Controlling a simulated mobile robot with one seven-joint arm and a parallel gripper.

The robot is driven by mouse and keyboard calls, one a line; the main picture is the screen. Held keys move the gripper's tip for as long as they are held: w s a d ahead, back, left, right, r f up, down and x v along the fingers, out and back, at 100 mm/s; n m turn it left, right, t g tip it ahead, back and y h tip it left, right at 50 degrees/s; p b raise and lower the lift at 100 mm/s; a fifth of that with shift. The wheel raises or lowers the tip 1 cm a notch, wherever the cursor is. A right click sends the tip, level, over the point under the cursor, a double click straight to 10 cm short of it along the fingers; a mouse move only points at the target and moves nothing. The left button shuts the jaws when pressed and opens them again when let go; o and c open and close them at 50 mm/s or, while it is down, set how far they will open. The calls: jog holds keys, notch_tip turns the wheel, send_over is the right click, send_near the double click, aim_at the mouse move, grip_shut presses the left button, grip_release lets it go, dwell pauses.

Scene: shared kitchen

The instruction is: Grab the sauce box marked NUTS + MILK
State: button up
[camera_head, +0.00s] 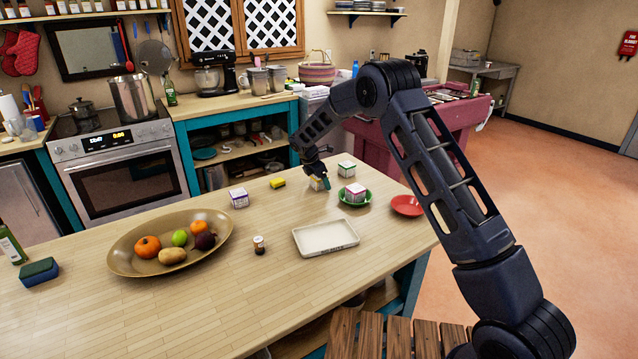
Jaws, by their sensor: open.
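Several small white-topped sauce boxes are on the wooden counter, and their lettering is too small to read. One with a purple side (239,198) stands at the left. One with a green side (347,170) stands at the back. One with a pink-purple side (355,194) sits on a green plate. Another pale box with yellowish tones (316,184) is partly hidden by my gripper (319,180). My gripper is open and points down at this box; I cannot tell whether the fingers touch it.
The green plate (341,199) and a red plate (407,206) lie to the right. A white tray (326,251) is in front. The counter's front is clear.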

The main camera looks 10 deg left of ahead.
jog(key=c, duration=1.1)
